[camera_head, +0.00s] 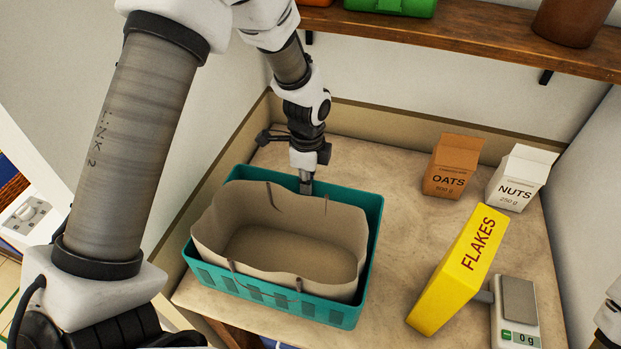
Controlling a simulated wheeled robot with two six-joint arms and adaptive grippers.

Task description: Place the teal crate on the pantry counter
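The teal crate (340,315) sits on the pantry counter (395,175), left of the middle, with a beige cloth liner (345,225) inside it. The liner looks empty. My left gripper (305,184) points down at the crate's far rim, near its middle. Its fingertips overlap the rim and the liner's edge, and I cannot tell whether they are closed on the rim. My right gripper is not in view; only a white part of my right arm shows at the lower right edge.
A yellow flakes box (460,270) stands tilted right of the crate, beside a scale (518,305) reading 0 g. An oats carton (453,165) and a nuts carton (520,178) stand at the back right. A wooden shelf (450,38) hangs above. Bare counter lies between crate and cartons.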

